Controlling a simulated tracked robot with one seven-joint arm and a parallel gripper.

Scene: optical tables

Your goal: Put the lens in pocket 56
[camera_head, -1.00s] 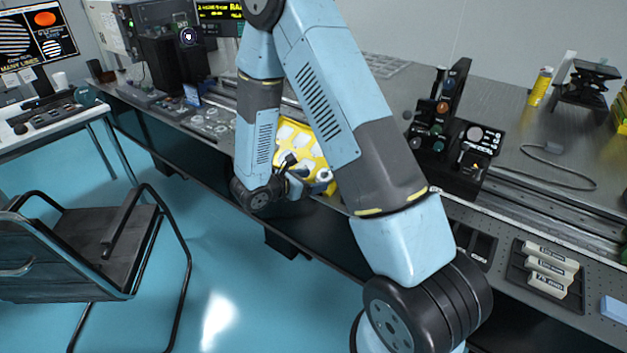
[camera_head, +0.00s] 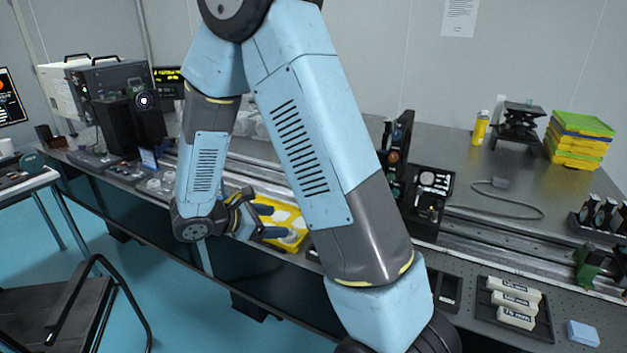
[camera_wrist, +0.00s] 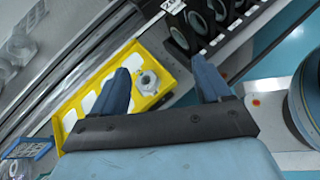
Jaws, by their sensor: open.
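A yellow tray (camera_wrist: 95,87) with pale pockets lies at the table's front edge. It also shows in the head view (camera_head: 298,212), partly hidden by my arm. A small round grey-white piece with a ring, apparently the lens (camera_wrist: 148,82), sits at the tray's right end in the wrist view. My gripper (camera_wrist: 160,66) is open and empty, with its two blue fingers apart and the lens showing between them, closer to the left finger. The height gap cannot be told. In the head view my gripper (camera_head: 272,224) is over the tray. No pocket number 56 is readable.
A dark rack of round optics (camera_wrist: 198,22) stands just beyond the right finger in the wrist view. A metal rail (camera_wrist: 62,68) runs behind the tray. In the head view, a tray of labelled white boxes (camera_head: 515,302) and a black optics holder (camera_head: 425,200) stand to the right.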

